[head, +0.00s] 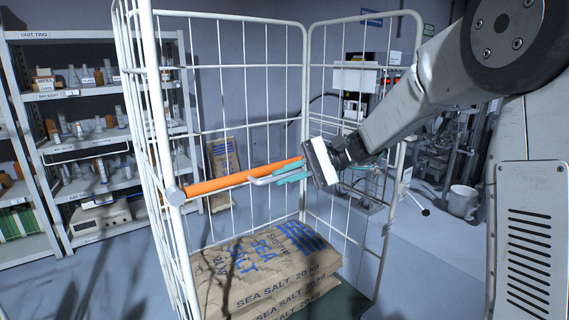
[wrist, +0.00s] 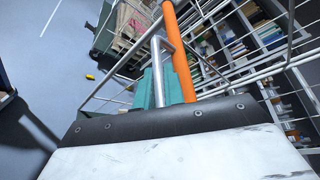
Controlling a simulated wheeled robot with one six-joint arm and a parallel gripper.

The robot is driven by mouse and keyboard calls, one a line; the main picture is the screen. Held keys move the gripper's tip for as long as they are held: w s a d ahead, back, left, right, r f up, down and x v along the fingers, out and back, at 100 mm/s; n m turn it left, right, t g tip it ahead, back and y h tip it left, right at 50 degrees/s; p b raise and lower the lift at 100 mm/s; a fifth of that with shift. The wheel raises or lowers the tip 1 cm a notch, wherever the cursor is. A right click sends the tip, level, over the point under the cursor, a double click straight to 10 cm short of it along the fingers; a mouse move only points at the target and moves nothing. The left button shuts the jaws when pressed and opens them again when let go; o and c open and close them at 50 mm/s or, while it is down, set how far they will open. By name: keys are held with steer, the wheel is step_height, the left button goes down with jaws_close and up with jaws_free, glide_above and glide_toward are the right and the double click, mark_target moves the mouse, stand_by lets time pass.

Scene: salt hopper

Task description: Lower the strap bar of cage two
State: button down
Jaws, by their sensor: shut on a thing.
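The orange strap bar (head: 230,181) runs roughly level across the open front of the white wire cage (head: 186,262). Its left end meets a grey round fitting (head: 174,195) on the left post. Its right end is near my gripper (head: 281,173). A grey handle (head: 262,181) stands off the bar. My gripper's teal fingers are shut on this handle; in the wrist view the handle (wrist: 156,62) runs between the fingers (wrist: 158,88), beside the orange bar (wrist: 178,55). No cage number is readable. Whether the bar's right end touches anything is hidden.
Stacked sea salt sacks (head: 270,262) lie low in the cage, with open space between them and the bar. Shelves (head: 85,140) of bottles stand at the left. Another sack (head: 223,158) stands behind the cage. A white bucket (head: 462,201) stands on the floor at the right.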

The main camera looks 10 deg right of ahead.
steer(key=shift+f, duration=0.3)
steer(key=shift+s+f, duration=0.1)
steer(key=shift+f, duration=0.05)
steer(key=c, duration=1.5)
jaws_free()
steer(key=shift+a, duration=0.1)
steer(key=shift+d, duration=0.3)
steer(key=v, duration=0.7)
steer(key=shift+d, duration=0.15)
